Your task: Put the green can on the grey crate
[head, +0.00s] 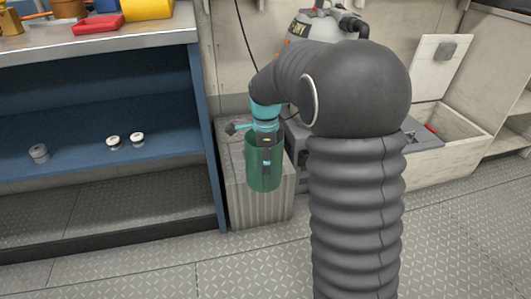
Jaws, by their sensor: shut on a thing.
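The green can (254,174) is upright in front of and over the grey crate (258,208) in the head view. My gripper (266,166) is shut on the green can; the near finger lies across the can's front. The crate is a ribbed grey box on the floor beside the blue shelf unit. Part of its top and right side are hidden by the can and my arm. I cannot tell whether the can's bottom touches the crate's top or hangs apart from it.
A blue shelf unit (212,150) with several small white and grey fittings stands left of the crate. A red tray (98,24) and a yellow item (148,9) lie on its top. An open white bin (440,160) is at the right. The front floor is clear.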

